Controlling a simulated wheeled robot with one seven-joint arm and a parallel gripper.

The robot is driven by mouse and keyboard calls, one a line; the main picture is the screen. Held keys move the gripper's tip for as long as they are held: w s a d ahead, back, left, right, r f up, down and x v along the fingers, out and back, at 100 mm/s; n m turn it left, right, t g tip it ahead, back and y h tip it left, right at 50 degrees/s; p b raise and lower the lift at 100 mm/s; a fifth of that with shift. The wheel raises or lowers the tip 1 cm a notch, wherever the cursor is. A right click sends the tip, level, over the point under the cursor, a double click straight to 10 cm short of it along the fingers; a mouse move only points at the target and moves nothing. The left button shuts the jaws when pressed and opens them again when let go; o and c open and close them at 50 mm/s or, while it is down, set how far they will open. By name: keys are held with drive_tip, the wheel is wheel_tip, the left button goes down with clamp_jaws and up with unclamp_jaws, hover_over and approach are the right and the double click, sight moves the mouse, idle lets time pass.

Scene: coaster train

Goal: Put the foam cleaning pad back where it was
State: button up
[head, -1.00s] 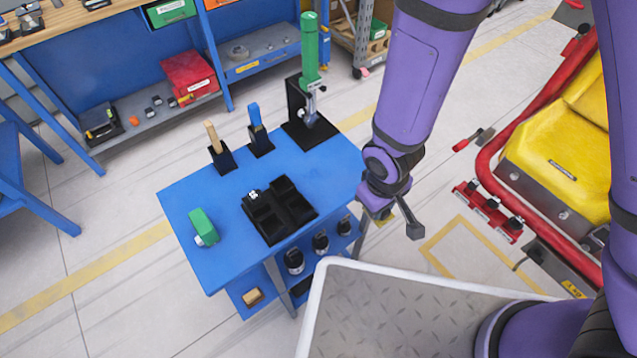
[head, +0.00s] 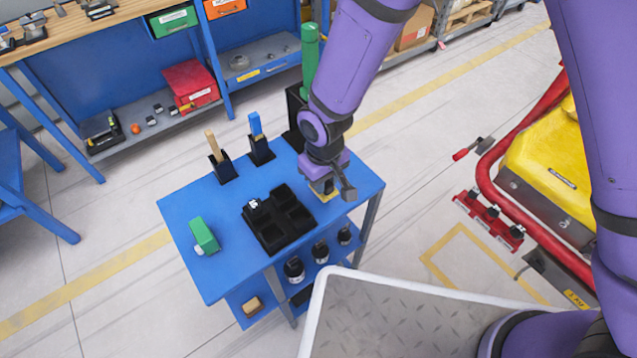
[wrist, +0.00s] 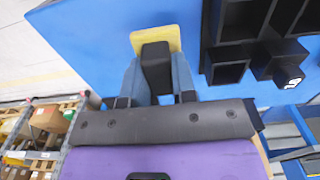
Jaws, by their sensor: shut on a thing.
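The foam cleaning pad is a flat yellow pad (wrist: 148,38) with a black block on its back. My gripper (wrist: 156,80) is shut on the black block, with one finger on each side in the wrist view. In the head view my gripper (head: 324,184) is over the right part of the blue cart top (head: 235,262), to the right of the black compartment tray (head: 272,236). Only a yellow edge of the pad (head: 328,197) shows below it there. I cannot tell whether the pad touches the cart top.
Behind my gripper stands a green cylinder on a black stand (head: 310,55). A blue-handled tool (head: 255,124) and a wooden-handled tool (head: 212,143) stand in black holders. A green block (head: 203,235) lies at the left. A beige block (head: 252,306) lies on the lower shelf.

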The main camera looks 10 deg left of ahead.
drive_tip(key=shift+w+a, duration=0.5)
drive_tip(key=shift+a, duration=0.15)
wheel_tip(320, 180, down, 4)
drive_tip(key=shift+r, duration=0.15)
drive_tip(key=o, duration=0.8)
drive_tip(key=shift+o, duration=0.2)
wheel_tip(320, 180, up, 12)
drive_tip(key=shift+r, duration=0.1)
